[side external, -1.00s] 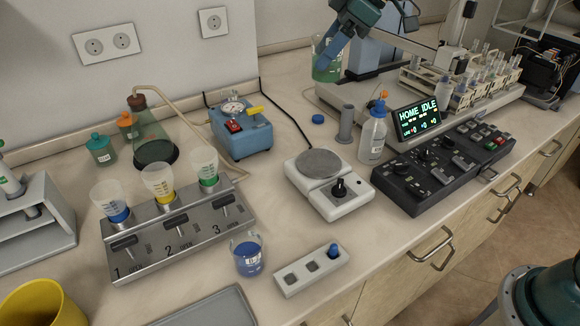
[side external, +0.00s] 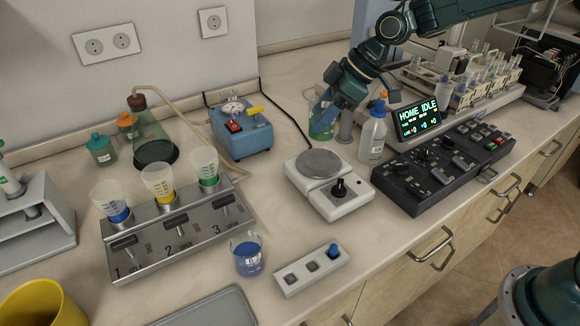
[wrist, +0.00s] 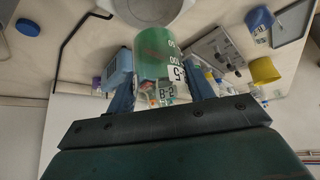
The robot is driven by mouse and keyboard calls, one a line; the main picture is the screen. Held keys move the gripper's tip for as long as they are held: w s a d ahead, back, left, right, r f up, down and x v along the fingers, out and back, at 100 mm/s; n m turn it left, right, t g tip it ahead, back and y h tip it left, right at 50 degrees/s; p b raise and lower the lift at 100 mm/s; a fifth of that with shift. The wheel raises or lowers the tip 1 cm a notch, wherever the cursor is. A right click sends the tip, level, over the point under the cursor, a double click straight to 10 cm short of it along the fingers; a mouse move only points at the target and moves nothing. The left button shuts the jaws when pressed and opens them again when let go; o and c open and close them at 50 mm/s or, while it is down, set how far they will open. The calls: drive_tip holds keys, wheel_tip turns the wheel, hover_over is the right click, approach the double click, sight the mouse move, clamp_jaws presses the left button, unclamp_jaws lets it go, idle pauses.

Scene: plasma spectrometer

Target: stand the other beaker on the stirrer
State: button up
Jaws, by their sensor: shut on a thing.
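A beaker with green liquid (side external: 321,129) is between the fingers of my gripper (side external: 331,106), which is shut on it, behind the stirrer. The wrist view shows this beaker (wrist: 153,48) upper middle, between the blue fingers of my gripper (wrist: 160,92). I cannot tell whether its base touches the bench. The stirrer (side external: 342,201) is a white box with a round grey plate (side external: 319,162), and nothing stands on it. Its white edge shows at the top of the wrist view (wrist: 150,14). A beaker with blue liquid (side external: 248,256) stands on the bench at the front.
A wash bottle (side external: 373,137) and a grey cylinder (side external: 346,127) stand close to the right of the held beaker. A blue pump (side external: 243,136) is to the left. A black control panel (side external: 443,165) lies right of the stirrer. A filter manifold (side external: 180,235) is at left.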

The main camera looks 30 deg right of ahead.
sight(322, 138)
drive_tip(key=shift+f, duration=3.45)
drive_tip(key=shift+f, duration=0.15)
drive_tip(key=o, duration=1)
drive_tip(key=shift+o, duration=0.2)
drive_tip(key=shift+d+r, duration=0.1)
drive_tip(key=shift+r, duration=0.25)
drive_tip(key=v, duration=1.1)
drive_tip(key=shift+s+r, duration=0.25)
drive_tip(key=shift+d, duration=0.1)
